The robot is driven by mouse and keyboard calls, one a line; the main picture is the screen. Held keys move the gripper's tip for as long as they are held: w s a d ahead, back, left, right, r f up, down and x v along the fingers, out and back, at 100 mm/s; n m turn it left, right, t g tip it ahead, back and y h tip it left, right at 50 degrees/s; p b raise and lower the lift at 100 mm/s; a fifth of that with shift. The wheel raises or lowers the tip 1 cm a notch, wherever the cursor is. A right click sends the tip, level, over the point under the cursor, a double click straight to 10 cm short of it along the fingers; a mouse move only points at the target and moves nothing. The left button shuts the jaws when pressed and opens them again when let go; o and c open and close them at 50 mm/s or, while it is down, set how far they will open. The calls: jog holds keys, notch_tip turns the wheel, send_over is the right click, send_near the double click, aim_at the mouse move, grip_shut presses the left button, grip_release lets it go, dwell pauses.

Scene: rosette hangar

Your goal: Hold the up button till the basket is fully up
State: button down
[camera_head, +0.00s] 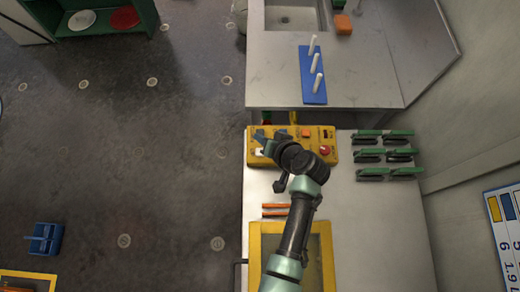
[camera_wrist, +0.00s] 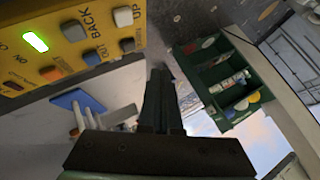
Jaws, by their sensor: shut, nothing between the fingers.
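The yellow control box (camera_head: 325,152) stands on the bench in the head view. Its button face fills the upper left of the wrist view (camera_wrist: 60,58), with a lit green lamp (camera_wrist: 36,42). The word UP is printed between a pale button (camera_wrist: 123,16) and a dark button (camera_wrist: 127,44); I cannot tell which it labels. My gripper (camera_head: 266,143) is over the left end of the box. In the wrist view its dark fingers (camera_wrist: 158,75) are shut together and empty, beside the panel's right edge. Contact with a button is not visible. I cannot identify the basket.
A blue rack with white pegs (camera_head: 313,75) stands behind the box. Green-handled tools (camera_head: 385,150) lie to its right. A yellow-framed tray (camera_head: 325,250) sits at the front. A green shelf (camera_wrist: 225,110) shows in the wrist view.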

notch_tip(320, 180, down, 8)
jog(key=b, duration=0.6)
jog(key=shift+f+b, duration=0.15)
jog(key=shift+b, duration=0.25)
jog(key=shift+f, duration=0.1)
dwell(1.3)
jog(key=shift+f+b, duration=0.3)
jog(key=shift+b, duration=0.15)
